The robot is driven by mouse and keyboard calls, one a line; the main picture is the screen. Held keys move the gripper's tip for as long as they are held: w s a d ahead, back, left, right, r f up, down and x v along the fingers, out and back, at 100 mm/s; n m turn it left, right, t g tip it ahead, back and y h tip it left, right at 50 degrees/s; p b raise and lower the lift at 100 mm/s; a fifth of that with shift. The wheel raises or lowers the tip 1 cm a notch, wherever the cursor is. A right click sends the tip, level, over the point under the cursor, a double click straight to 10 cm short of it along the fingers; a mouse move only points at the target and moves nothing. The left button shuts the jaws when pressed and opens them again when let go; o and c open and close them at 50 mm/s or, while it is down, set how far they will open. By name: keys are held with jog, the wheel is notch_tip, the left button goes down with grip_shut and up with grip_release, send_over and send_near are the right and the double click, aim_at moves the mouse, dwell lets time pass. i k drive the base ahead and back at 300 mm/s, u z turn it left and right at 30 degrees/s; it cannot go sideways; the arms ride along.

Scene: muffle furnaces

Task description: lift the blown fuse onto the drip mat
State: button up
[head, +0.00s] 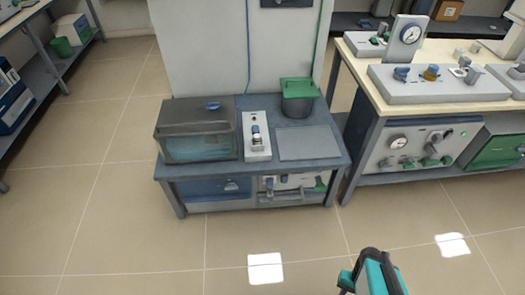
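A low grey bench (340,162) stands in the middle of the head view. On its right part lies a flat grey rectangular sheet (308,143), which looks like the drip mat; its top is bare. I cannot tell which small part is the blown fuse. My gripper (368,284), teal and black, is at the bottom edge, partly cut off, well in front of the bench and apart from it. Its fingers are unclear.
A glass-sided tank (197,143) stands left on the low bench, and a green-lidded bin (298,98) behind the mat. A pale-topped bench (470,120) with instruments stands right. Shelving is at far left. The tiled floor (120,240) in front is clear.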

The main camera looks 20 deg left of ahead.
aim_at(257, 139)
jog(key=z, duration=0.45)
jog(key=k, duration=0.4)
jog(key=u, duration=2.6)
jog(key=i, duration=1.1)
jog(key=u, duration=0.05)
